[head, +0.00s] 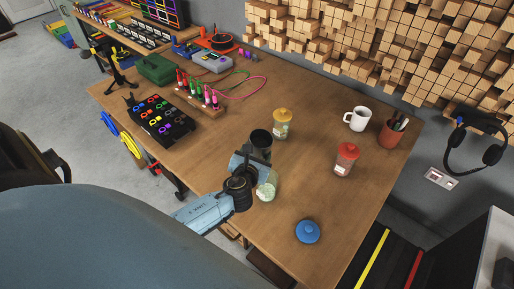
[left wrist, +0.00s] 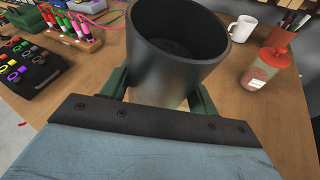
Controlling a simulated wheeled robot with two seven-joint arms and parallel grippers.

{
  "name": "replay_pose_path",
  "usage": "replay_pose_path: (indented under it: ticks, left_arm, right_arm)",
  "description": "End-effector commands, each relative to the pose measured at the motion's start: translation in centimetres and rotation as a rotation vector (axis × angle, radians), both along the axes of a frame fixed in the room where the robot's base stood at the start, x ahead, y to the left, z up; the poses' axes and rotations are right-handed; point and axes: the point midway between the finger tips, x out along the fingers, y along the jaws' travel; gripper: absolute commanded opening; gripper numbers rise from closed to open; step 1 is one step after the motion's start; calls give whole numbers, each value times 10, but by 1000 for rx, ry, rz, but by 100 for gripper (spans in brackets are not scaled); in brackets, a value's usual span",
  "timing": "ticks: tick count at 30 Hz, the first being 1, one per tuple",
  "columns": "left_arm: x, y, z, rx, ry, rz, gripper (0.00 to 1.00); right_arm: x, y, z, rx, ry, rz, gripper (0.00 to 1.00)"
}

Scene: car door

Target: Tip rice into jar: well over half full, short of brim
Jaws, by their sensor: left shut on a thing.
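My left gripper (head: 250,160) is shut on a dark grey cup (head: 261,141), held above the wooden table. In the left wrist view the cup (left wrist: 178,45) sits between the green fingers, mouth up; its visible inside is dark and I see no rice there. A clear jar (head: 267,188) without a lid stands on the table just right of and below my gripper in the head view. It holds something pale, and its level is hard to tell, partly hidden by my wrist. A blue lid (head: 307,232) lies near the table's front. My right gripper is not in view.
A yellow-lidded jar (head: 282,124) stands behind the cup. A red-lidded jar (head: 345,160), white mug (head: 357,119) and red pen holder (head: 391,133) stand to the right. A dark tray (head: 161,120) is at left. Bare table lies around the blue lid.

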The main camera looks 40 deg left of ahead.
Motion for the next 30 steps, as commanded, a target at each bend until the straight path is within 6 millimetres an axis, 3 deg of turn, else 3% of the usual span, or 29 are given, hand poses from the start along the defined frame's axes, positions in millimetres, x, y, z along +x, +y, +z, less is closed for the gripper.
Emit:
replay_pose_path:
  ticks: [30]
  left_arm:
    - [1,10,-2,195,-18,0,28]
  right_arm:
    - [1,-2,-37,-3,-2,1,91]
